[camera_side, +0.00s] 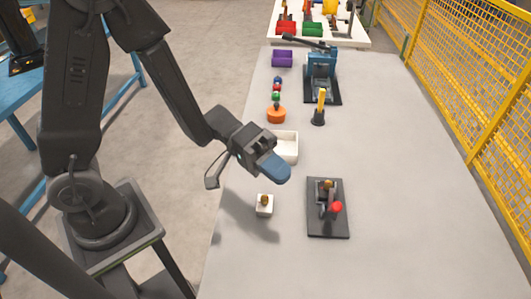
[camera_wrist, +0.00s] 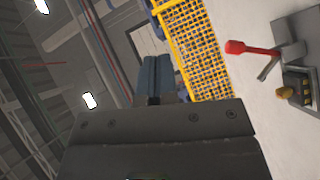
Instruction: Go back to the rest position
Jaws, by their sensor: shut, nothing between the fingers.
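My gripper (camera_side: 274,168) hangs above the grey table in the side view, with its blue fingertips pointing down to the right. The fingers are together and nothing shows between them. In the wrist view the blue fingers (camera_wrist: 154,78) stick out past the dark gripper body. The gripper is clear of the table, between the white tray (camera_side: 287,147) and the dark fixture plate (camera_side: 328,222) with a red-knobbed lever (camera_side: 337,207). That red knob also shows at the right of the wrist view (camera_wrist: 236,47).
A small white block with a brown top (camera_side: 265,206) stands below my gripper. Farther back are an orange round piece (camera_side: 276,115), a yellow-handled tool (camera_side: 320,106), a blue press (camera_side: 321,72) and a purple bin (camera_side: 282,58). A yellow fence (camera_side: 470,90) runs along the right. The table's front right is clear.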

